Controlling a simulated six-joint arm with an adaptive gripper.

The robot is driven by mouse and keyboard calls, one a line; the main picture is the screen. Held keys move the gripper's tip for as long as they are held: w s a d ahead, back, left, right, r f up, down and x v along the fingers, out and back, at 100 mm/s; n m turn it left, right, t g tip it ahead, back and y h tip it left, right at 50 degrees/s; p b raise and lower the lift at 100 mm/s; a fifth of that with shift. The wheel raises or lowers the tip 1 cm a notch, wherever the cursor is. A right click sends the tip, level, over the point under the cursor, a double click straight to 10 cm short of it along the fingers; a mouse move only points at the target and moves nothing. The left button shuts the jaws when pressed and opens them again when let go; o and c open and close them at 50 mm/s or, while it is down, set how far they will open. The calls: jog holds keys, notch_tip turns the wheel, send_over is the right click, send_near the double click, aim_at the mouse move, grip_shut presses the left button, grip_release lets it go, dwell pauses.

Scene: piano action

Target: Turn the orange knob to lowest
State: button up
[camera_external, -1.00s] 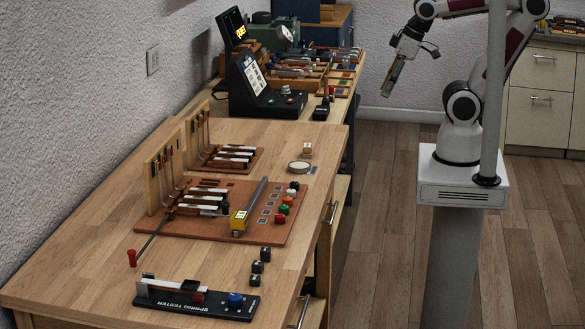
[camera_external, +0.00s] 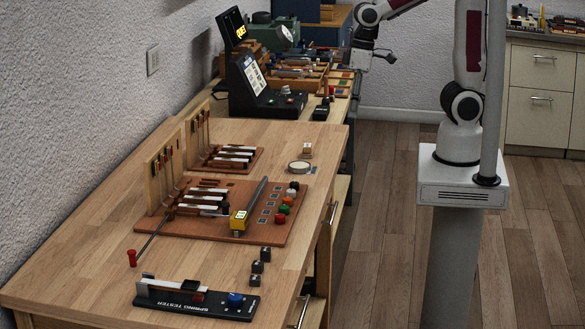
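The orange knob (camera_external: 287,201) stands in a column of coloured knobs at the right side of the reddish-brown board (camera_external: 252,228) on the near workbench. A white knob and a black knob are behind it; a green knob (camera_external: 284,210) and a red knob (camera_external: 281,219) are in front. Its pointer setting is too small to read. My gripper (camera_external: 354,82) hangs at the top of the picture, by the right edge of the far bench, well behind and to the right of the knob and touching no knob. Its fingers are too unclear to tell open from shut.
A yellow-ended rod tool (camera_external: 240,220) lies left of the knobs. A round dish (camera_external: 299,167) sits behind the board. Black blocks (camera_external: 257,267) and the spring tester (camera_external: 195,298) are in front. A control console (camera_external: 258,85) stands on the far bench. Bare wood lies right of the board.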

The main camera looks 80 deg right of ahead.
jog(key=w+a+f+m+g, duration=0.25)
jog(key=w+a+f, duration=0.3)
jog(key=a, duration=0.35)
jog(key=m+y, duration=0.2)
jog(key=m, duration=0.5)
send_near(288, 198)
jog(key=s+d+f, duration=0.1)
jog(key=d, duration=0.1)
jog(key=s+d+f, duration=0.2)
jog(key=d, duration=0.1)
jog(key=shift+s+d, duration=0.3)
jog(key=shift+w+a+f+m, duration=0.1)
jog(key=shift+w+a+m, duration=0.3)
jog(key=shift+a+m, duration=0.15)
jog(key=shift+w+a+m, duration=0.4)
jog(key=shift+w+a, duration=0.05)
jog(key=shift+a, duration=0.2)
jog(key=shift+w+a+r+m+y, duration=0.15)
jog(key=shift+w+a+r+m, duration=0.2)
jog(key=shift+m, duration=0.6)
jog(key=shift+w+a+r+m+y, duration=0.25)
jog(key=shift+a+r+m, duration=0.2)
jog(key=shift+m, duration=0.45)
jog(key=shift+w+a+r+m+y, duration=0.1)
jog(key=shift+w+a+r+m, duration=0.3)
jog(key=shift+m, duration=0.55)
jog(key=shift+s+a+f, duration=0.1)
jog(key=shift+f, duration=0.05)
jog(key=shift+x, duration=3.8)
